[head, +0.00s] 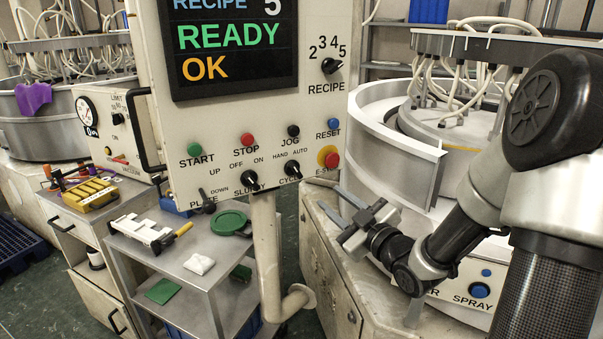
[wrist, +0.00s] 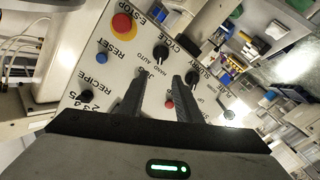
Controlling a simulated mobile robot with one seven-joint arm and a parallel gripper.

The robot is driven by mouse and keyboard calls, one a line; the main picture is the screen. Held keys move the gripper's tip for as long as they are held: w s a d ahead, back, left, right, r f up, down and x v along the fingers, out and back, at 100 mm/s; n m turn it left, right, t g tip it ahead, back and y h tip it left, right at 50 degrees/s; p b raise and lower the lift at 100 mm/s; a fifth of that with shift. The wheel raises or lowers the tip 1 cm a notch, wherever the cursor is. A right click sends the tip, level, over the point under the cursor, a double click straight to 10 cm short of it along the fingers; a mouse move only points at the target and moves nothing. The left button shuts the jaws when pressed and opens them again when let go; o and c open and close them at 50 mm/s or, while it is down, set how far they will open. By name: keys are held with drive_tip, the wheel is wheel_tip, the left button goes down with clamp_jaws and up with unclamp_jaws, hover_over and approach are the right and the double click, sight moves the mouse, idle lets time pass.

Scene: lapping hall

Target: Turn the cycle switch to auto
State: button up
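The cycle switch (head: 292,170) is a black knob low on the cream control panel (head: 225,130), under the HAND and AUTO marks. Its pointer seems tilted toward HAND, but it is too small to be sure. In the wrist view the knob (wrist: 161,52) sits just beyond the gap between my fingertips. My gripper (head: 331,197) is open and empty, to the lower right of the switch in the head view and apart from it. It also shows in the wrist view (wrist: 159,76), with both fingers spread and pointing at the panel.
The red E-stop (head: 328,157) is close to the right of the switch; the slurry switch (head: 249,179) is to its left. The blue reset button (head: 334,131) and recipe knob (head: 331,66) are above. A round metal machine (head: 390,150) stands at right.

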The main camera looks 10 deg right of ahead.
sight(297, 171)
drive_tip(key=p+x, duration=0.1)
drive_tip(key=x, duration=1.6)
drive_tip(key=shift+w+a+r, duration=0.1)
drive_tip(key=shift+a, duration=0.1)
drive_tip(key=shift+c, duration=0.2)
clamp_jaws()
